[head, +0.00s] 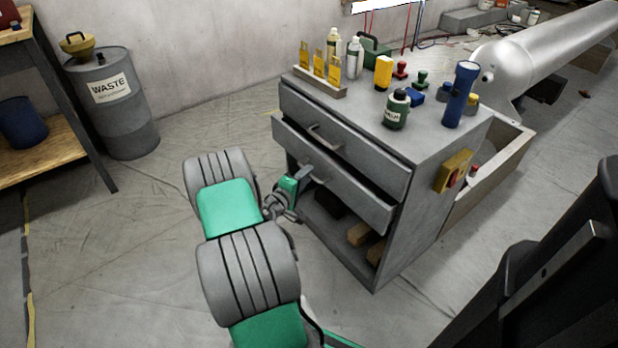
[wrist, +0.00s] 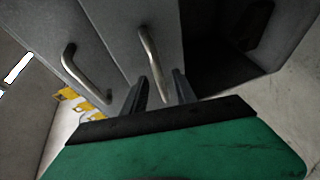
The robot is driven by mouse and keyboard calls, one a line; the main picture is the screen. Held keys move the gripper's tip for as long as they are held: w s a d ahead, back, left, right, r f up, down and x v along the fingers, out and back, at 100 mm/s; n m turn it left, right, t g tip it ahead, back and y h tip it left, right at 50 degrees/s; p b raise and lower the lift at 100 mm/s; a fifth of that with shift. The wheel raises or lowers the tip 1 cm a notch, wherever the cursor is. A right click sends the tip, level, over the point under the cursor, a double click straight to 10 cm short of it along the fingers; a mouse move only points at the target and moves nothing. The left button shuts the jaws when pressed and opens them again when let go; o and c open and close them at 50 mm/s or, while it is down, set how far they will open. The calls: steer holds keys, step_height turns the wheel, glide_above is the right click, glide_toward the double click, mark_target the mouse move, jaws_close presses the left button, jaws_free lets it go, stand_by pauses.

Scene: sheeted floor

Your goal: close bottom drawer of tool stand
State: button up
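The grey tool stand (head: 425,215) has two drawers. The top drawer (head: 345,140) looks nearly flush. The bottom drawer (head: 335,180) stands out from the stand by a small amount. Its bar handle (head: 318,172) is partly hidden by my gripper (head: 306,177), which is at the drawer front. In the wrist view, the bottom handle (wrist: 152,62) runs down between the two fingers of my gripper (wrist: 161,88). The fingers look apart, with space beside the bar. Whether either touches it I cannot tell. The top drawer's handle (wrist: 82,70) is to the left.
Bottles, stamps and a blue torch (head: 461,95) stand on the stand's top. An open shelf with wooden blocks (head: 359,234) is below the drawers. A waste drum (head: 118,110) and a workbench (head: 40,160) are at left. The floor (head: 120,250) between is clear.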

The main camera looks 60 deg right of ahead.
steer(key=shift+s+d+f, duration=0.1)
steer(key=shift+d+f, duration=0.05)
steer(key=shift+d, duration=0.5)
steer(key=shift+d+f, duration=0.1)
steer(key=shift+d, duration=0.5)
jaws_close()
stand_by(0.4)
